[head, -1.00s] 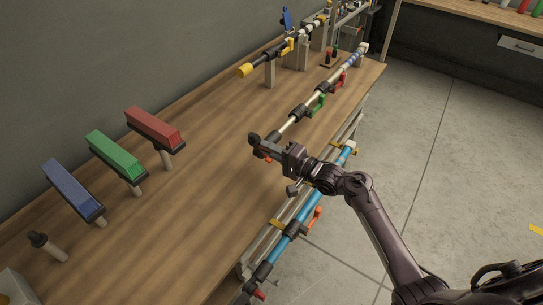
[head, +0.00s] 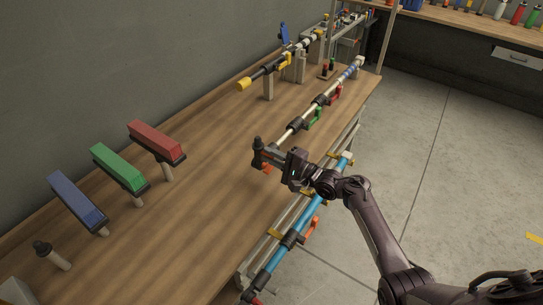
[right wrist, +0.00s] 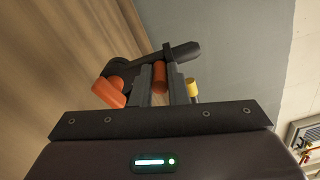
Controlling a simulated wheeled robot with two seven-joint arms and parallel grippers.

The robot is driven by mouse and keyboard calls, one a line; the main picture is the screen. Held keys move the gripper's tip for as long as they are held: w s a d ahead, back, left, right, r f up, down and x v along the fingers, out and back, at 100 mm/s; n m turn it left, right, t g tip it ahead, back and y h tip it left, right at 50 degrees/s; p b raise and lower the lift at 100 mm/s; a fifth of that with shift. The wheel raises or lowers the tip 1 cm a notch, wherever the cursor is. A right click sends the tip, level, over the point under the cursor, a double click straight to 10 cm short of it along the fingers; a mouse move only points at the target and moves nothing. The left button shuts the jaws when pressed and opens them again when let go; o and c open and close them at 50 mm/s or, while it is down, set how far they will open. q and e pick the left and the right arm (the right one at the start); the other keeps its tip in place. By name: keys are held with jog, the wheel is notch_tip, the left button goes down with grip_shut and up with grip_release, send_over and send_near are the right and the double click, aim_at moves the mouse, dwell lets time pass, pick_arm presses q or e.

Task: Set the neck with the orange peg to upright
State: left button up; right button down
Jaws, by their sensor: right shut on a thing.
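The dark neck (head: 257,146) is at the near end of the rail along the table's right edge. Its knob end points up in the head view; I cannot tell its exact angle. In the right wrist view the dark neck (right wrist: 181,53) lies across just beyond the fingertips. My right gripper (head: 270,159) is beside the neck. In the right wrist view its fingers (right wrist: 162,82) are shut on the orange peg (right wrist: 159,77), which shows between them. A second orange piece (right wrist: 108,92) lies left of the fingers. My left gripper is not in view.
Green (head: 313,119) and red (head: 334,96) handles sit further along the rail. A lower blue pipe (head: 270,263) with an orange handle runs below the table edge. Blue, green and red blocks (head: 157,140) stand on posts at left. The wooden tabletop (head: 190,213) between is mostly clear.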

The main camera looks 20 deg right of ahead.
jog(key=c, duration=1.4)
grip_release()
jog(key=b+v, duration=0.1)
jog(key=v, duration=0.6)
jog(key=shift+s+d, duration=0.25)
jog(key=shift+d, duration=0.05)
